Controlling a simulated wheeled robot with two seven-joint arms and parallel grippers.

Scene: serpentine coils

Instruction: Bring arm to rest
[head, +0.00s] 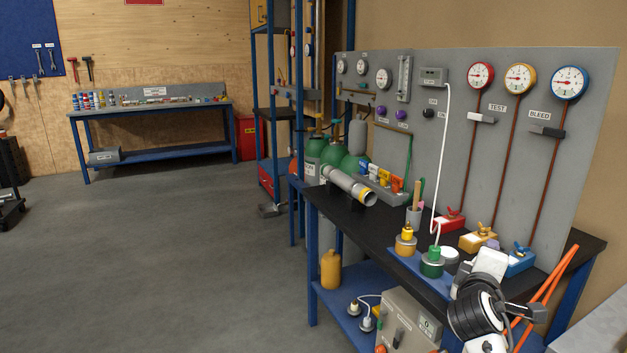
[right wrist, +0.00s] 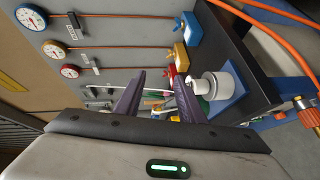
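My right arm (head: 478,308) reaches in at the lower right of the head view, over the near end of the black workbench (head: 385,225). Its white gripper body (head: 489,263) is seen from behind, and its fingertips are hidden there. In the right wrist view the two dark fingers of my right gripper (right wrist: 154,84) stand apart with nothing held between them. A white round fitting (right wrist: 214,86) stands on a blue mat to the right of the fingers. My left gripper is out of view.
The bench holds yellow (head: 405,241) and green (head: 432,263) fittings, red (head: 449,221), yellow (head: 478,241) and blue (head: 520,262) blocks. A gauge panel (head: 450,140) stands behind. Orange hoses (head: 547,287) lie right of the arm. Open floor (head: 170,260) lies left.

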